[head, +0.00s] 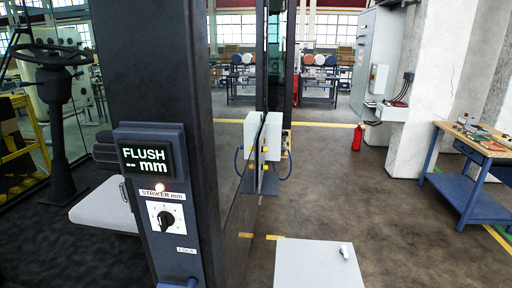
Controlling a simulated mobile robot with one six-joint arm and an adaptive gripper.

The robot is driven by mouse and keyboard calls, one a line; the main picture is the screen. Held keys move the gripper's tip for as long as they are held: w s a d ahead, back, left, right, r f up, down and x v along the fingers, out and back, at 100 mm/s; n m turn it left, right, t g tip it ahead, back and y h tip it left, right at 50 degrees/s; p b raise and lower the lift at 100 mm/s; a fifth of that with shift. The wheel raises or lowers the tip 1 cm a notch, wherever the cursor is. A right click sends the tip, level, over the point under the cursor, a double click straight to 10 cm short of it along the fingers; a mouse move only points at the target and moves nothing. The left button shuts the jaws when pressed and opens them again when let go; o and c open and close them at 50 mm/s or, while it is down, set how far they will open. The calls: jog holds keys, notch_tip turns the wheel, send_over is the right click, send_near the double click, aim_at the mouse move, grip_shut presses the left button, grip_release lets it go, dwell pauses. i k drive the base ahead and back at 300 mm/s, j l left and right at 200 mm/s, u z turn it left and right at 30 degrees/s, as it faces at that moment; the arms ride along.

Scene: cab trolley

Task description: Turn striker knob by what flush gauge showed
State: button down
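The flush gauge display (146,159) is on the dark cab post in the head view and reads "FLUSH -- mm", with no number. Below it a small lamp (159,187) glows above a label reading "STRIKER mm". The striker knob (166,218) is a black round knob on a white dial plate; its scale marks are too small to read. A label reading "LOCK" sits under the dial. My gripper does not show in this view.
The dark cab post (150,60) stands at the left, with a steering wheel (50,55) behind it. A light grey flat-topped box (315,265) stands at the bottom centre. A blue workbench (470,165) and a red extinguisher (357,137) are right. Floor between is clear.

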aim_at(165, 220)
jog(key=u, duration=1.3)
jog(key=i+l+z, duration=0.2)
jog(key=i+l, duration=0.1)
jog(key=l, duration=0.15)
